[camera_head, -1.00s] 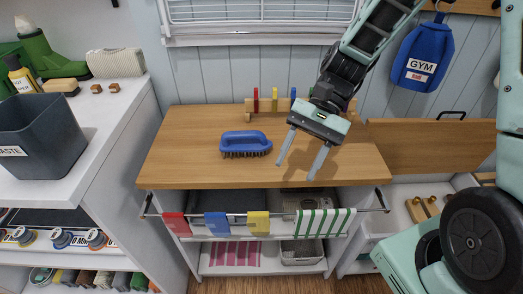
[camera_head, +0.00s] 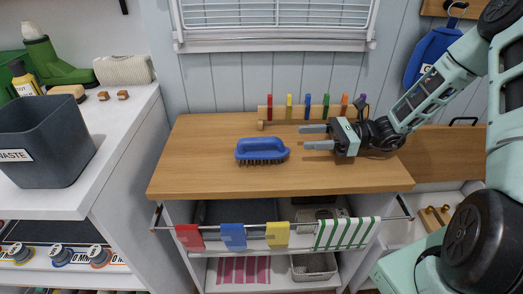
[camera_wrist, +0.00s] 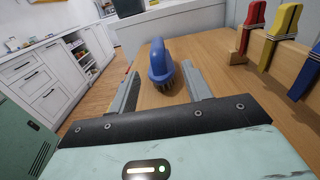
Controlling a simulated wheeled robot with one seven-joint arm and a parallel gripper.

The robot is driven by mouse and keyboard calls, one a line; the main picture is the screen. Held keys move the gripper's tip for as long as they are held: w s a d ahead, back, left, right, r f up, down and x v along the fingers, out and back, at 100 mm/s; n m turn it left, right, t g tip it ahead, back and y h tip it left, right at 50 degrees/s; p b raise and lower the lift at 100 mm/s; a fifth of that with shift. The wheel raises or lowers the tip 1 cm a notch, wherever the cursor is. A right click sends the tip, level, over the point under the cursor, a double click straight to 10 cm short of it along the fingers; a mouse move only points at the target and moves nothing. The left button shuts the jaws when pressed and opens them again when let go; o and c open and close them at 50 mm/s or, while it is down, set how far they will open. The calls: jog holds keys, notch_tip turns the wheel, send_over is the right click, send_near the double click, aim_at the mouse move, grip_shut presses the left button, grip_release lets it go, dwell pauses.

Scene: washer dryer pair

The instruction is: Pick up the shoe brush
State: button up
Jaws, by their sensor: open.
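The shoe brush (camera_head: 262,150) has a blue handle and dark bristles. It lies bristles down on the wooden top (camera_head: 200,150), left of my gripper. My gripper (camera_head: 303,137) is open and empty, low over the wood, with its fingers pointing left toward the brush. In the wrist view the brush (camera_wrist: 160,62) lies ahead, just beyond and between the fingertips of my gripper (camera_wrist: 163,82). The fingers do not appear to touch it.
A wooden rack with coloured pegs (camera_head: 289,110) stands behind the brush and gripper. A rail with coloured cloths (camera_head: 232,235) runs below the front edge. A grey waste bin (camera_head: 45,145) stands on the white counter at left. The wood left of the brush is clear.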

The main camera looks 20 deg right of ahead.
aim_at(281, 141)
jog(key=x, duration=0.5)
jog(key=shift+s+x, duration=0.15)
jog(key=shift+x, duration=1.25)
jog(key=shift+s+x, duration=0.15)
jog(key=shift+x, duration=1.2)
jog(key=shift+a+f, duration=0.1)
jog(key=shift+f, duration=0.05)
jog(key=shift+c, duration=0.3)
grip_shut()
